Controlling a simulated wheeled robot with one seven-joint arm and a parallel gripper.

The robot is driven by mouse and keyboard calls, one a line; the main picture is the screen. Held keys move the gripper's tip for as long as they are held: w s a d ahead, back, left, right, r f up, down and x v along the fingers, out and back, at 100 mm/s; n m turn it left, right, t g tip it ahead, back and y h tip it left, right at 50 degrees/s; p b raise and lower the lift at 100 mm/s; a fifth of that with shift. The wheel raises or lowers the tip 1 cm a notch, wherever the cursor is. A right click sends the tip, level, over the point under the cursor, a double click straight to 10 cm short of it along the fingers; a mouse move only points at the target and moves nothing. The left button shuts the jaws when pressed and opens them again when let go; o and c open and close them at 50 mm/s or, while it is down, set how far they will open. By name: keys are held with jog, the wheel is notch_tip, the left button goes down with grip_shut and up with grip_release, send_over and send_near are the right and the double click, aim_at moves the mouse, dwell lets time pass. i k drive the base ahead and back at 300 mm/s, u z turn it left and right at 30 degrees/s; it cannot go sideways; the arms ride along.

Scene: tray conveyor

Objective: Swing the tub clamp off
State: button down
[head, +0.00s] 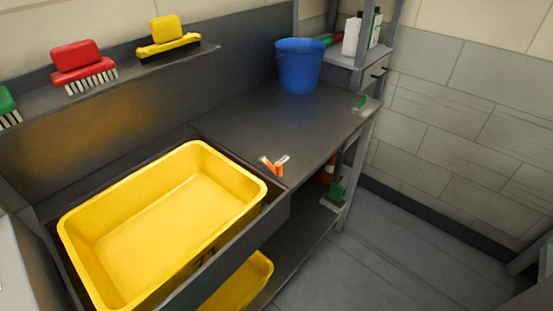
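A yellow tub (252,176) sits in a dark recess at the left front of the bench. A small orange piece with a pale bar (272,167), which looks like the tub clamp, is on the worktop just right of the tub's far right corner. Its pale bar seems to point up and right, away from the tub. It is too small to tell how it is fixed or whether any part touches the rim. My gripper is not in view.
A blue bucket (299,68) stands at the back of the dark worktop (245,121). A small green item (361,102) is at its right end. Brushes (82,68) sit on the wall shelf. A second yellow tub (243,284) is below. Open floor (400,250) lies at right.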

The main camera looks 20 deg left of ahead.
aim_at(278, 169)
jog(key=u, duration=0.8)
jog(key=k, duration=0.5)
jog(key=u, duration=0.35)
jog(key=i, duration=0.45)
jog(key=z, duration=0.05)
